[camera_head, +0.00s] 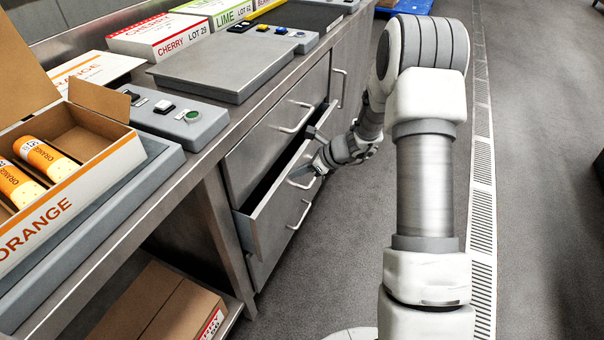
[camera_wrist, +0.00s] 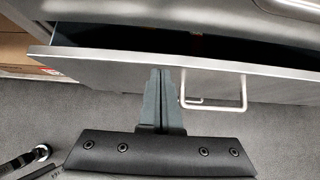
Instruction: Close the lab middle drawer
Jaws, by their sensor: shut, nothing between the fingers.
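The middle drawer (camera_head: 269,222) of the steel bench stands pulled out, with a dark gap showing behind its grey metal front. Its pale bar handle (camera_head: 303,182) is on the front face. The wrist view shows the drawer's front panel (camera_wrist: 110,66) and its handle (camera_wrist: 214,106). My gripper (camera_head: 304,170) is at the drawer front near the handle. In the wrist view its two dark fingers (camera_wrist: 160,76) are together and empty, just left of the handle and overlapping the panel. I cannot tell whether they touch it. The drawer's inside is mostly hidden in shadow.
The top drawer (camera_head: 262,140) above is shut. Another drawer handle (camera_head: 300,216) shows below. An open orange box (camera_head: 50,215) and a control panel (camera_head: 178,115) are on the bench top. A cardboard box (camera_head: 165,305) lies on the lower shelf.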

